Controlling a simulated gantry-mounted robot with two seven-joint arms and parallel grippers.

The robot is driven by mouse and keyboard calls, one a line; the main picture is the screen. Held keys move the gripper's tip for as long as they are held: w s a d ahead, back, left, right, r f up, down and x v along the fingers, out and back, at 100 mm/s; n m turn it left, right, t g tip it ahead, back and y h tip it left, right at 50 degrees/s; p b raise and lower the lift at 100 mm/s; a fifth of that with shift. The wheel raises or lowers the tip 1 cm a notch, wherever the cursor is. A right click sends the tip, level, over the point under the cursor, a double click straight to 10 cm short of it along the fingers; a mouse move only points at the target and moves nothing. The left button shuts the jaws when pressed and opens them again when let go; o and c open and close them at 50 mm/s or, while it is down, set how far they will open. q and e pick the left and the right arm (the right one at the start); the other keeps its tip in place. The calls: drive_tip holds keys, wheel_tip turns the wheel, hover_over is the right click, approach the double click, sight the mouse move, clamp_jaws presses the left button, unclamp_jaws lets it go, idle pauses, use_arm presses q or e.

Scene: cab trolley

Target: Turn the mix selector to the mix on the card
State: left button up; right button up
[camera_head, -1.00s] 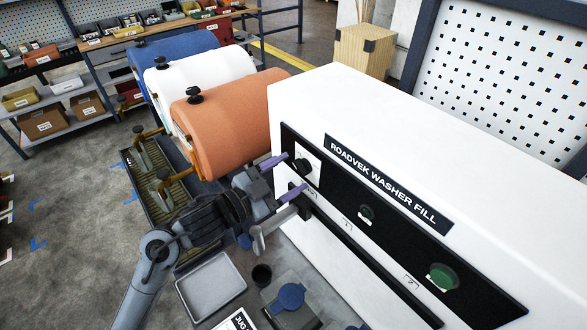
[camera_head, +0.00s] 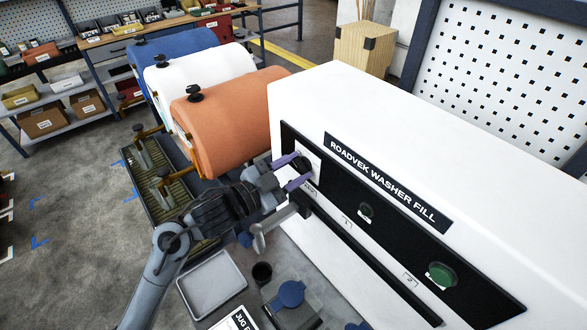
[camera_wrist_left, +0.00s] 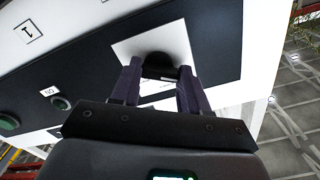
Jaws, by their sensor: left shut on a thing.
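The mix selector is a black knob (camera_wrist_left: 158,66) on a white square plate (camera_wrist_left: 178,40), at the left end of the machine's black panel in the head view. My left gripper (camera_head: 297,172) has its purple fingers around the knob. In the left wrist view its fingers (camera_wrist_left: 160,82) stand on either side of the knob, shut on it. The knob's pointer and the plate's markings are mostly hidden. A white card (camera_head: 240,322) with black print, partly cut off, lies at the bottom edge of the head view; its mix cannot be read. My right gripper is not in view.
The white washer fill machine (camera_head: 330,95) carries two green buttons (camera_head: 442,274) farther right on the panel. A spout (camera_head: 275,222) sticks out below the knob. A grey tray (camera_head: 211,284), a black cup (camera_head: 262,273) and a blue-capped jug (camera_head: 290,296) stand below. Orange, white and blue drums stand behind.

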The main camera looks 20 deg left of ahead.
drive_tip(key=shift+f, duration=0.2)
use_arm(q)
drive_tip(key=shift+d+m+b, duration=0.1)
drive_tip(key=shift+m+b, duration=3.75)
drive_tip(key=shift+m, duration=2.05)
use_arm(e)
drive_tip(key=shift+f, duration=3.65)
use_arm(q)
drive_tip(key=o, duration=1.1)
drive_tip(key=shift+c, duration=0.2)
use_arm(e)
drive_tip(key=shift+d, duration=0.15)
use_arm(q)
drive_tip(key=shift+s, duration=0.1)
